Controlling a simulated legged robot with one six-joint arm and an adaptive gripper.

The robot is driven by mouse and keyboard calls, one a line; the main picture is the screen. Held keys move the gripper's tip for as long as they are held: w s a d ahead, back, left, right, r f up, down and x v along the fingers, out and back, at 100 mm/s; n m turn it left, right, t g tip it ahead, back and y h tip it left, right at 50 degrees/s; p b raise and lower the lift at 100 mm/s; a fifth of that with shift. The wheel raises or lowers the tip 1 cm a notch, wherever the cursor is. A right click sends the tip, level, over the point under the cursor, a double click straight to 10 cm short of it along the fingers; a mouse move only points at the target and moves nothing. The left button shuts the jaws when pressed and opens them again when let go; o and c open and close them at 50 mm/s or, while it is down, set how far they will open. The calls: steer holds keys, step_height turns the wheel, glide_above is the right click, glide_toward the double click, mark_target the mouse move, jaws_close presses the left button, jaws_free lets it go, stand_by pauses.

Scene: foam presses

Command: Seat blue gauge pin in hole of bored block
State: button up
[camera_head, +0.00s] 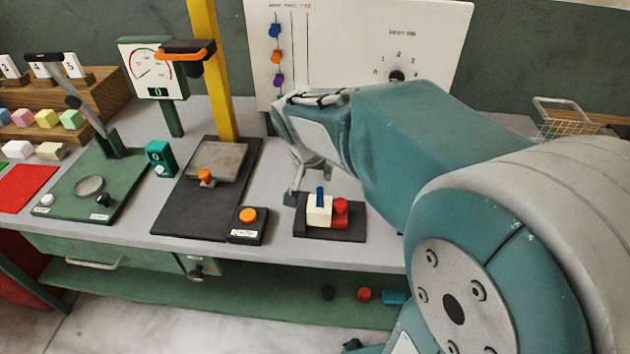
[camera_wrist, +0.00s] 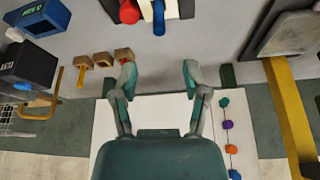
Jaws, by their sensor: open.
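The blue gauge pin (camera_head: 320,195) stands upright at the top of the cream block (camera_head: 318,213), its upper part showing above it. How deep it sits is hidden. The block is on a black base (camera_head: 330,230), beside a red round piece (camera_head: 341,208). The pin (camera_wrist: 159,18) and red piece (camera_wrist: 129,12) also show at the top of the wrist view, where the block is mostly cut off. My gripper (camera_wrist: 158,76) is open and empty, its fingers apart from the pin. In the head view it is behind and left of the block, partly hidden by my arm.
A press with a yellow column (camera_head: 213,75) and a black pad with an orange button (camera_head: 248,216) stand left of the block. A white panel (camera_head: 430,40) rises behind.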

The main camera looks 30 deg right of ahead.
steer(key=s+a+r+n+t+y, duration=0.1)
steer(key=s+a+n, duration=0.3)
steer(key=s, duration=0.4)
steer(key=s+a+r+n+t+y, duration=0.1)
steer(key=s+a+r+n+y, duration=0.1)
steer(key=s, duration=0.5)
steer(key=a+r+n, duration=0.1)
steer(key=a+n, duration=0.1)
steer(key=a, duration=0.1)
steer(key=shift+s+a+n, duration=0.25)
steer(key=shift+s+n, duration=0.05)
steer(key=shift+s, duration=0.05)
